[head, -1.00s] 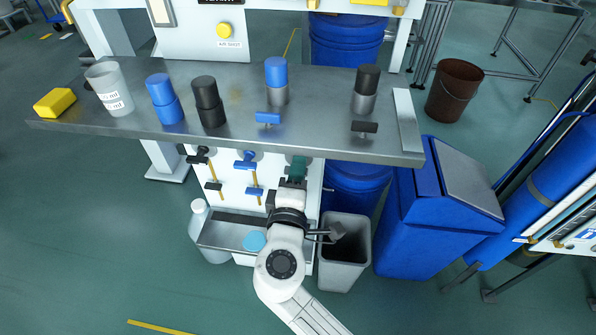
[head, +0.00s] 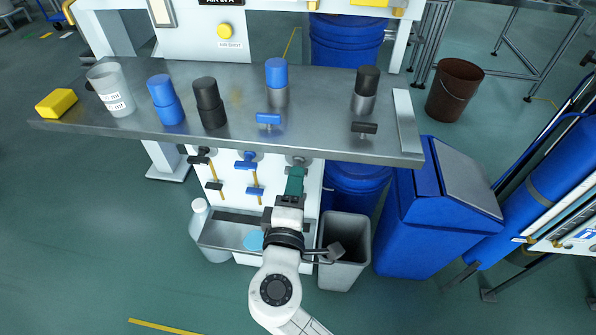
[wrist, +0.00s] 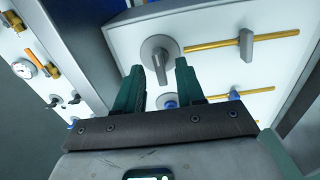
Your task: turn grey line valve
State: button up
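The grey valve (wrist: 158,52) is on the white panel in the wrist view, a round grey body with a short lever. The lever points down in that view, roughly across its yellow pipe (wrist: 215,44), which runs right. In the head view the valve (head: 298,160) shows partly under the bench edge. My gripper (wrist: 160,66) has two green fingers, open and empty, one on each side of the lever in the picture. The gap in depth is hard to judge. In the head view my gripper (head: 295,172) is just below the valve and hides its pipe.
A black valve (head: 200,157) and a blue valve (head: 246,160) with yellow pipes sit left on the same panel. The steel bench (head: 240,130) overhangs above. A grey bin (head: 345,275) stands close right of my arm; a trough (head: 225,232) is below the panel.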

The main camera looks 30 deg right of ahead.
jog(key=v, duration=0.7)
jog(key=shift+p, duration=0.4)
jog(key=s+d+f+m+g+y, duration=0.1)
jog(key=s+d+f+m+g, duration=0.3)
jog(key=d, duration=0.3)
jog(key=s+d+f+m+g+y, duration=0.1)
jog(key=s+d+f+m+g, duration=0.1)
jog(key=s+d+f+g, duration=0.3)
jog(key=s+d+f+m+g+y, duration=0.2)
jog(key=s+f+m+g+y, duration=0.25)
jog(key=s+f+y, duration=0.6)
notch_tip(320, 180, up, 25)
jog(key=s+h+p, duration=0.1)
jog(key=h+p, duration=0.1)
jog(key=p, duration=2.1)
jog(key=shift+s+a, duration=0.2)
jog(key=shift+a, duration=0.05)
